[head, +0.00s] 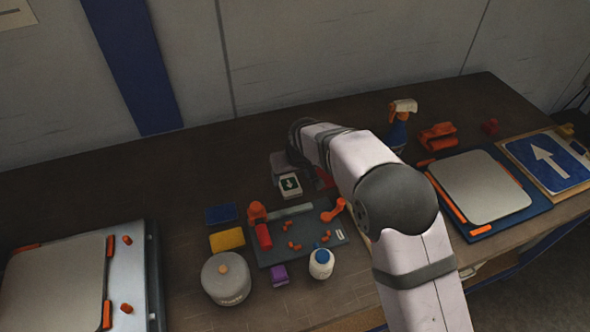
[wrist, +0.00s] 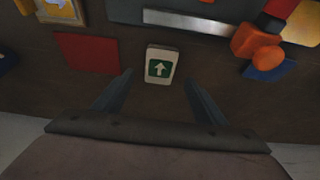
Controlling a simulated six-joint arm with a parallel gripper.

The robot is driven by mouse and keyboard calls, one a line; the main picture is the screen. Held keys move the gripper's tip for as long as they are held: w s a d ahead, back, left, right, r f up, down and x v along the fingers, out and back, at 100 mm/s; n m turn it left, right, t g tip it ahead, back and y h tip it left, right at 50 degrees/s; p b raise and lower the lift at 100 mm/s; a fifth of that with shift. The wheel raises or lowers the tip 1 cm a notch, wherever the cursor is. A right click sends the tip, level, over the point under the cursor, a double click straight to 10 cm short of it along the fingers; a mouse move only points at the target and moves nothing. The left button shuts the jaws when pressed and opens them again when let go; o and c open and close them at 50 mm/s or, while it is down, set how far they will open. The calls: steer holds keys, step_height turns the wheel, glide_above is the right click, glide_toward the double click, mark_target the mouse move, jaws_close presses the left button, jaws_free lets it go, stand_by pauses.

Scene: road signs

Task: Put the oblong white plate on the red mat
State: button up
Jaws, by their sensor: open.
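The oblong white plate (wrist: 151,74) bears a green square with a white arrow and lies on the dark tabletop. In the head view the white plate (head: 290,194) shows just left of my arm. The flat red mat (wrist: 88,53) lies to its left in the wrist view, apart from it. In the head view the red mat (head: 324,178) is mostly hidden behind my arm. My gripper (wrist: 159,77) is open and empty, its fingers apart on either side of the plate's near end in the picture. Their height above the table is unclear.
A dark tray (head: 335,238) with orange parts lies near the plate, with a grey round container (head: 226,280) and a white bottle (head: 321,264) beside it. A blue board with a pale panel (head: 480,187) and a spray bottle (head: 398,130) stand right. The back left table is bare.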

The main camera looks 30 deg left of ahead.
steer(key=b+v, duration=0.1)
steer(key=v, duration=0.5)
steer(key=shift+r, duration=0.25)
steer(key=shift+s+d, duration=0.1)
steer(key=s+d+f+m+g+h, duration=0.1)
steer(key=d+m, duration=0.1)
steer(key=d, duration=1.1)
steer(key=s+d+m+h, duration=0.1)
steer(key=s+d+m, duration=0.15)
steer(key=d, duration=1.05)
steer(key=s+d+f+m+g, duration=0.1)
steer(key=s+d+f+m, duration=0.1)
steer(key=s+d, duration=0.5)
steer(key=s+d+f+m+g+h, duration=0.1)
steer(key=s+d+m, duration=0.1)
steer(key=s+d, duration=0.6)
steer(key=shift+d+f, duration=0.2)
steer(key=shift+f, duration=0.15)
steer(key=shift+o, duration=0.5)
steer(key=shift+s+d+f+m, duration=0.15)
steer(key=shift+s+m, duration=0.1)
steer(key=shift+s, duration=0.2)
